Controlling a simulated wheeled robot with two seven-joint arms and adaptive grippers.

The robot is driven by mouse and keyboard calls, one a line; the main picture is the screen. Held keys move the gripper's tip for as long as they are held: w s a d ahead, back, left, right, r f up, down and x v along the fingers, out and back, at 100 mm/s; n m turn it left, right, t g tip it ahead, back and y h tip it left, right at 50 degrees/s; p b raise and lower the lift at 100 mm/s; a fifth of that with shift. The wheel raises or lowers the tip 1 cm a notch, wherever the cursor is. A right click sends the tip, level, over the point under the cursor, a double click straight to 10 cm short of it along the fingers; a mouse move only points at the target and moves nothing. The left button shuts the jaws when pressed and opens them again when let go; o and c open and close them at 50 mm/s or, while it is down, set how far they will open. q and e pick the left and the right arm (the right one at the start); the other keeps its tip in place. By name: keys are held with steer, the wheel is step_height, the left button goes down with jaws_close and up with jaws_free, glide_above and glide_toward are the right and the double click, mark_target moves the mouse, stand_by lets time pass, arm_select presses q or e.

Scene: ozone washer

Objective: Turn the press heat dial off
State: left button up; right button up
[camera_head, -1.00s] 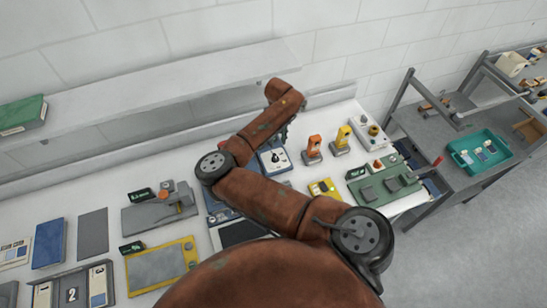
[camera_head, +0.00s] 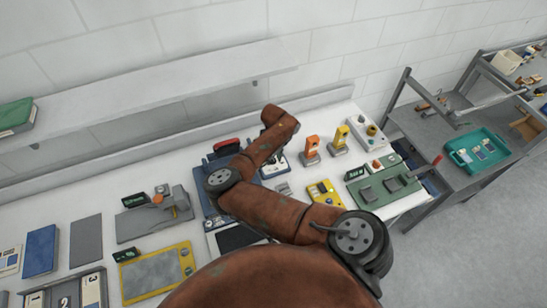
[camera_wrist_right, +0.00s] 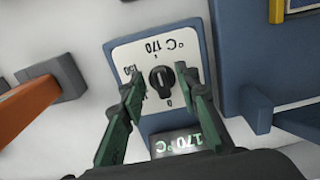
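The heat dial is a black knob (camera_wrist_right: 161,82) on a white faceplate (camera_wrist_right: 126,54) marked with °C and 170, on a blue-grey box. A display (camera_wrist_right: 177,143) below it reads 170 °C. In the right wrist view my right gripper (camera_wrist_right: 164,90) is open, with one dark green finger on each side of the knob and gaps visible between them. In the head view my right arm hides most of the dial box (camera_head: 270,172) and the gripper. The blue press (camera_head: 212,165) with a red handle (camera_head: 227,144) stands just left of it. My left gripper is not in view.
An orange-handled tool (camera_head: 311,146) and a yellow-handled tool (camera_head: 342,136) stand right of the dial box. A green board (camera_head: 372,195) and a yellow pad (camera_head: 324,191) lie in front. A wall shelf (camera_head: 150,95) runs behind the bench.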

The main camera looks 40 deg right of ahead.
steer(key=shift+f, duration=0.3)
jaws_close()
stand_by(0.3)
